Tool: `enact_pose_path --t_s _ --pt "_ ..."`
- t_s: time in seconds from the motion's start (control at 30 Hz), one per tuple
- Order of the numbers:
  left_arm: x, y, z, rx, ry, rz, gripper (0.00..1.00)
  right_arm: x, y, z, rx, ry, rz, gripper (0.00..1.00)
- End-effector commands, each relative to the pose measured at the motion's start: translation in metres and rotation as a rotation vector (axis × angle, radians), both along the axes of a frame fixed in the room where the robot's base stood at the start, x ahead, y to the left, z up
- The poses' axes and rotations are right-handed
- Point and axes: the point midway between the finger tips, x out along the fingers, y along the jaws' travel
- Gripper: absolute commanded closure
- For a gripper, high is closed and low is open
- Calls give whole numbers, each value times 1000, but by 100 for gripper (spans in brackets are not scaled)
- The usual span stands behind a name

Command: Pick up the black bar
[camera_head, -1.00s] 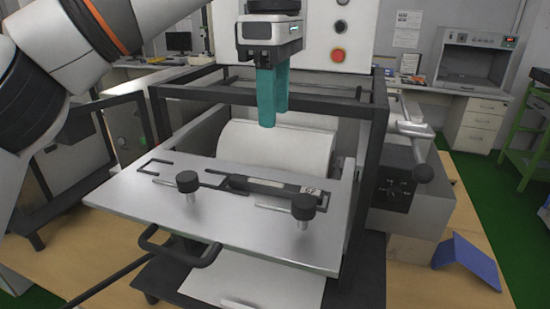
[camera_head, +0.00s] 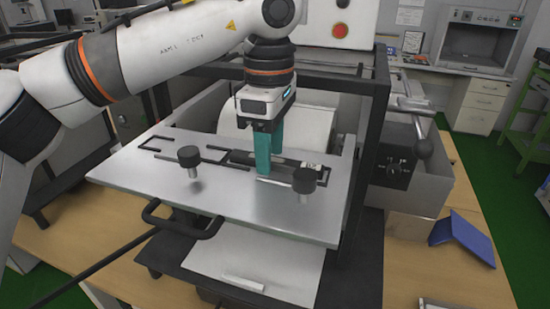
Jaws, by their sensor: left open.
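The black bar (camera_head: 294,162) lies flat on the silver metal plate (camera_head: 160,190) of the machine, with a pale label at its right end. My left gripper (camera_head: 267,170), with teal fingers pointing down, is over the bar's middle and hides part of it. The jaws are open. The fingertips are very close to the bar, but I cannot tell whether they straddle or touch it. My right gripper is not in view.
Two black knobs (camera_head: 189,156) (camera_head: 304,180) stand up from the plate near the bar. A dark frame post (camera_head: 372,150) rises to the right. A black handle (camera_head: 180,226) is at the plate's front edge. A blue folded piece (camera_head: 462,238) lies on the wooden table at right.

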Motion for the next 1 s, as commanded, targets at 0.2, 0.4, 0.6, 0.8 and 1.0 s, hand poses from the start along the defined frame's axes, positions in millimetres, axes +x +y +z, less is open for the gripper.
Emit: enact_pose_path --t_s 0.2,0.4,0.6,0.8,1.0 --pt "0 0 -5 -2 -2 1 55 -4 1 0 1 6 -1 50" --pt "0 0 -5 -1 -2 0 74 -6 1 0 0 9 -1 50" --pt "0 0 -5 -1 -2 0 100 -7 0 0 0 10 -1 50" --pt "0 0 -4 -1 -2 0 100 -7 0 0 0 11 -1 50" --pt "0 -1 17 -2 -4 0 100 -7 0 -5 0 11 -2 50"
